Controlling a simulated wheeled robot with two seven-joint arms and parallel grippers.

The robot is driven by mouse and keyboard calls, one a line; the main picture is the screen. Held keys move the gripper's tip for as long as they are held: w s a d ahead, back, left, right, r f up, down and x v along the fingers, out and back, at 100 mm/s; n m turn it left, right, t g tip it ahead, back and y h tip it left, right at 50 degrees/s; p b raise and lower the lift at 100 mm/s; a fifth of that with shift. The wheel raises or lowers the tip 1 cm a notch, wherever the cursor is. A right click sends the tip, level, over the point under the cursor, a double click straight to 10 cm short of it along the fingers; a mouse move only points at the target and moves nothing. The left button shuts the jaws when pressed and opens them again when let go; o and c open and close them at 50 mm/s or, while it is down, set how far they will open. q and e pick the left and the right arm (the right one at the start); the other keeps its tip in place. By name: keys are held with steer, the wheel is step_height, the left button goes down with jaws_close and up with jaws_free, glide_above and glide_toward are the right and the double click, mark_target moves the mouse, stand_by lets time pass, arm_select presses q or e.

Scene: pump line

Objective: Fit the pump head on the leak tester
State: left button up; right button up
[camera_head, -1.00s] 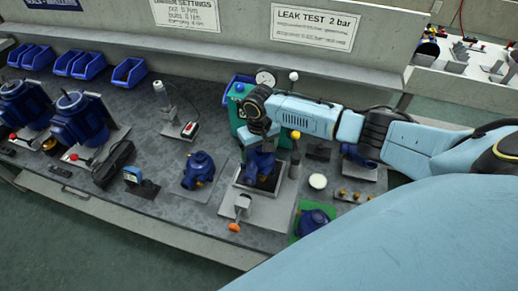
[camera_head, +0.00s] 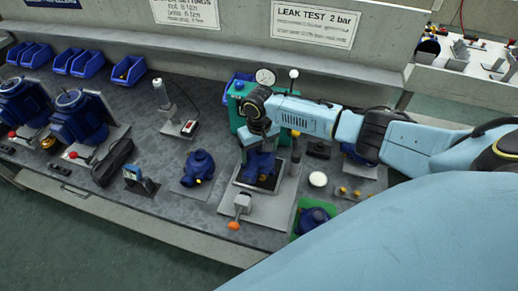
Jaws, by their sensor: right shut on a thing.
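My right gripper (camera_head: 258,143) points down over the leak tester, shut on a dark blue pump head (camera_head: 262,163). The pump head is upright, low over the dark square seat of the leak tester (camera_head: 246,204). The gripper hides its top, and I cannot tell whether it rests fully on the seat. The tester has a grey base plate, a teal box with a round gauge (camera_head: 265,77) behind, and a clamp with an orange handle (camera_head: 234,225) in front. My left gripper is not in view.
Another blue pump body (camera_head: 199,167) stands on a plate to the left. A blue part sits on a green mat (camera_head: 300,228) at front right. A white round disc (camera_head: 318,180) and small brass fittings lie right of the tester. Blue bins (camera_head: 128,70) line the back left.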

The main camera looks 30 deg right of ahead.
steer(key=shift+f+b, duration=0.9)
steer(key=shift+f, duration=0.9)
steer(key=o, duration=0.9)
steer(key=shift+o, duration=0.5)
steer(key=shift+f, duration=0.1)
step_height(320, 180, up, 9)
steer(key=p, duration=1)
steer(key=shift+s, duration=0.1)
